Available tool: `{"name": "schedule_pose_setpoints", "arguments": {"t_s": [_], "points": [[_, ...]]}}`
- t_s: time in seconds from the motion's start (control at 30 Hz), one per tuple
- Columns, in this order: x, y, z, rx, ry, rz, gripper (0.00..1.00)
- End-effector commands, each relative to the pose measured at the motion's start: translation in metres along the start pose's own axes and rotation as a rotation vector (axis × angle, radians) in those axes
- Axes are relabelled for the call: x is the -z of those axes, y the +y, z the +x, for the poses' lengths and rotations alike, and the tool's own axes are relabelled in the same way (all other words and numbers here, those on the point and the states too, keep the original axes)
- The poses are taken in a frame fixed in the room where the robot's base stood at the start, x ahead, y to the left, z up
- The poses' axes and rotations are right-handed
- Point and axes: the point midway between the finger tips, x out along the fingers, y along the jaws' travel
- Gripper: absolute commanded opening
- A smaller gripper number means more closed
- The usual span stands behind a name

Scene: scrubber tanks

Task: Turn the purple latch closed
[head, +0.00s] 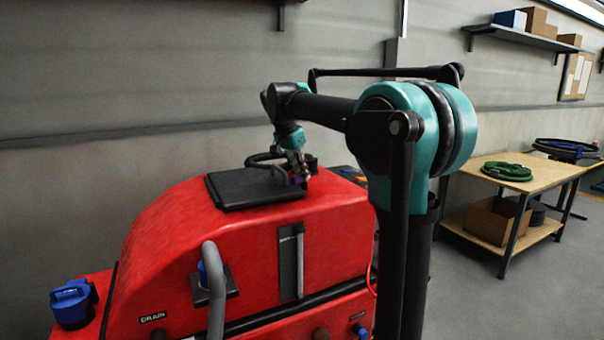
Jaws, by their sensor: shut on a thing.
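The purple latch (296,181) shows as a small purple patch at the right edge of the black lid (235,192) on top of the red scrubber tank (170,245). My gripper (301,177) reaches down to it from above, with its fingers shut on the latch. The fingers hide most of the latch, so its turn angle cannot be told. The lid lies flat on the tank top, and a dark bent handle or tube (262,158) rises behind the gripper.
A wooden table (545,174) with a coiled green hose (506,171) stands at the right. The floor (465,300) between is clear.

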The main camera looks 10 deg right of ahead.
Motion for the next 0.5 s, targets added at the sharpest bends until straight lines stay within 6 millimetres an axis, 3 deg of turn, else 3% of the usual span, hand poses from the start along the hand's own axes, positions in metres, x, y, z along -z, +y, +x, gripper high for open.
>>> {"name": "schedule_pose_setpoints", "arguments": {"t_s": [0.5], "points": [[0.0009,-0.0070,0.0002,-0.127,-0.001,0.309,0.00]]}}
